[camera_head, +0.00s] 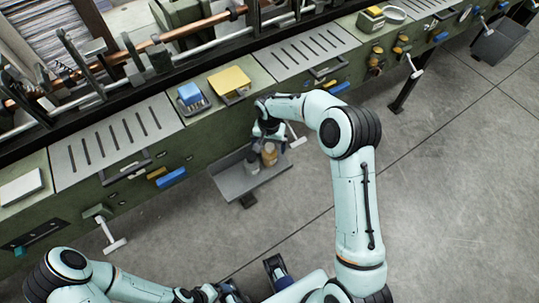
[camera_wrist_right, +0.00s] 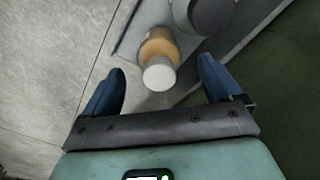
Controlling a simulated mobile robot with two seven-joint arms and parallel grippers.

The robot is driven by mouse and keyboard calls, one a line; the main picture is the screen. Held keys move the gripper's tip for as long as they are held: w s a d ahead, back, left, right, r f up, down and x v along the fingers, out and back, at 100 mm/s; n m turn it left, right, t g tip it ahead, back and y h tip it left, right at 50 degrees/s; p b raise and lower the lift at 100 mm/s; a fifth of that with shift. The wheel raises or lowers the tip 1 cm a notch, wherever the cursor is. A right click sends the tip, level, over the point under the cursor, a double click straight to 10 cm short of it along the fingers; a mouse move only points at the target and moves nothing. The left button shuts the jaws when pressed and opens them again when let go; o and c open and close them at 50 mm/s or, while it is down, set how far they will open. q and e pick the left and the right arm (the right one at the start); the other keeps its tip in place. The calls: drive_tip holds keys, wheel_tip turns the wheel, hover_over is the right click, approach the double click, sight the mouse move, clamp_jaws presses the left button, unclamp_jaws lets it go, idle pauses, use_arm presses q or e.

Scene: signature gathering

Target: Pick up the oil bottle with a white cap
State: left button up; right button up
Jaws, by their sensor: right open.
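The oil bottle (camera_wrist_right: 157,48), amber with a white cap (camera_wrist_right: 158,75), stands in a grey tray on the side of the green machine. It also shows in the head view (camera_head: 269,154), partly hidden by my right gripper. In the right wrist view, my right gripper (camera_wrist_right: 161,68) is open, with its blue fingers apart on either side of the cap and not visibly touching it. In the head view, my right gripper (camera_head: 268,131) is just above the bottle. My left gripper (camera_head: 277,272) is low in the head view, far from the tray; its jaws are unclear.
A grey bottle (camera_wrist_right: 207,12) stands beside the oil bottle in the tray (camera_head: 232,184). The green machine (camera_head: 222,140) rises behind the tray, with handles and levers along its front. A blue block (camera_head: 190,93) and a yellow pad (camera_head: 229,80) lie on top. The floor in front is clear.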

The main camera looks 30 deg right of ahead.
sight(270, 154)
wheel_tip(270, 154, down, 3)
drive_tip(key=shift+f, duration=0.1)
drive_tip(key=c, duration=1.2)
